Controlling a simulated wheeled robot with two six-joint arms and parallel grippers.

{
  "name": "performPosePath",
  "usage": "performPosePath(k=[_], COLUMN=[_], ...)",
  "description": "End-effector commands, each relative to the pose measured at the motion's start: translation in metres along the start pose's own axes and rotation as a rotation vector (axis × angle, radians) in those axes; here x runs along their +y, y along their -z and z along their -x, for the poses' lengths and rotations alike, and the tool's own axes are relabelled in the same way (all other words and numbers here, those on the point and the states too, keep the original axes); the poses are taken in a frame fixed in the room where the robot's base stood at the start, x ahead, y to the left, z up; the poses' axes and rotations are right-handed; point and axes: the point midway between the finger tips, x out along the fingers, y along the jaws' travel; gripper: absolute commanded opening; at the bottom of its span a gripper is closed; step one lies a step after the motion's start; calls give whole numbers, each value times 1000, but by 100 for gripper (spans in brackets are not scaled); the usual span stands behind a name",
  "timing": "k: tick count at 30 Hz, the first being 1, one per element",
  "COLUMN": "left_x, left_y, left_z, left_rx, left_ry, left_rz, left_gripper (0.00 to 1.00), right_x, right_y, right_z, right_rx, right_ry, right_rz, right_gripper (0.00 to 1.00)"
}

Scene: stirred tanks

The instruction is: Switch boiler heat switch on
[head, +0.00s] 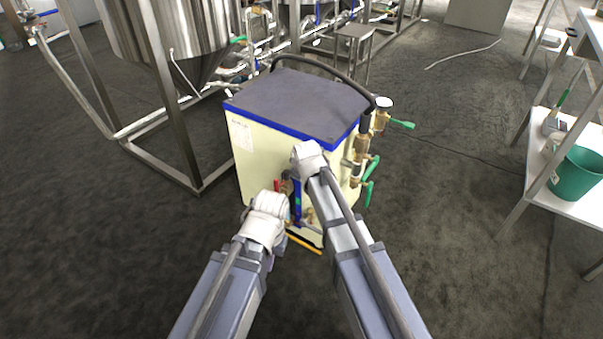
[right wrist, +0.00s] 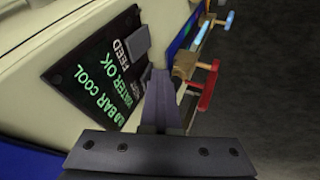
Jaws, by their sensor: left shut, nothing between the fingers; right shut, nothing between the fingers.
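The boiler (head: 255,155) is a cream box with a dark top and blue trim in the middle of the head view. Its dark control panel (right wrist: 88,92) shows in the right wrist view, with green text reading "BAR COOL" and "WATER OK". A grey switch (right wrist: 137,42) sits by the "FEED" label. A second label beside it is partly covered, and the heat switch is hidden behind my fingers. My right gripper (right wrist: 161,92) is shut and empty at the panel's edge; I cannot tell whether it touches. My left gripper (head: 288,187) is shut and empty before the boiler's front, partly hidden.
Brass valves with green handles (head: 370,168) stick out from the boiler's right side. A red-handled valve (right wrist: 208,86) is beside the panel. A steel tank (head: 175,30) on a frame stands at left. A white shelf with a green bucket (head: 577,172) is at right. Floor between is clear.

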Motion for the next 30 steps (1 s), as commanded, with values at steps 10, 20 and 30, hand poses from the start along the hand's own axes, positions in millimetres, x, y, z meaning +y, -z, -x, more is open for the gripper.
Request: performPosePath(k=[10,20,30], left_x=[-1,-1,-2], left_y=[-1,-1,-1], left_z=[13,12,18], left_rx=[0,0,0], left_ry=[0,0,0], left_rz=[0,-4,-5], left_gripper=[0,0,0], right_x=[7,7,-10], right_y=[6,5,-3], right_z=[10,10,28], right_rx=[2,1,1], right_ry=[-5,-6,-3], right_rz=[0,1,-1], right_gripper=[0,0,0])
